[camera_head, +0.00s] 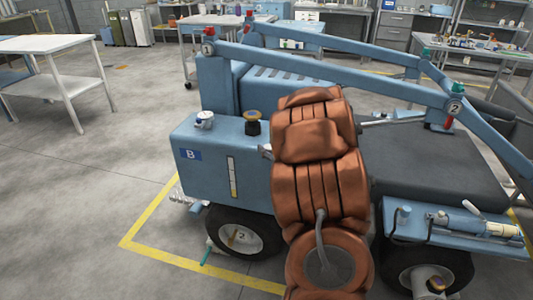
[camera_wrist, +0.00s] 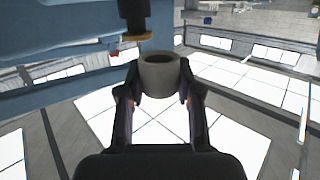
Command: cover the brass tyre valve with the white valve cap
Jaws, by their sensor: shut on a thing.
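My gripper (camera_wrist: 160,88) is shut on a pale, shaded, hollow cup-shaped piece (camera_wrist: 161,76), which looks like the white valve cap. Its open end faces up in the wrist view and it is held between both fingertips. In the head view my arm hides the gripper and the cap. A thin brass-brown stem, which looks like the brass tyre valve (camera_head: 232,236), shows at the left wheel's hub, well below and left of my upper arm. Nothing visible covers it.
The blue machine (camera_head: 215,165) fills the middle. On its top are a silver-white fitting (camera_head: 204,119) and a black neck with a yellow rim (camera_head: 252,123). A similar dark and yellow part (camera_wrist: 134,36) is near the cap in the wrist view.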

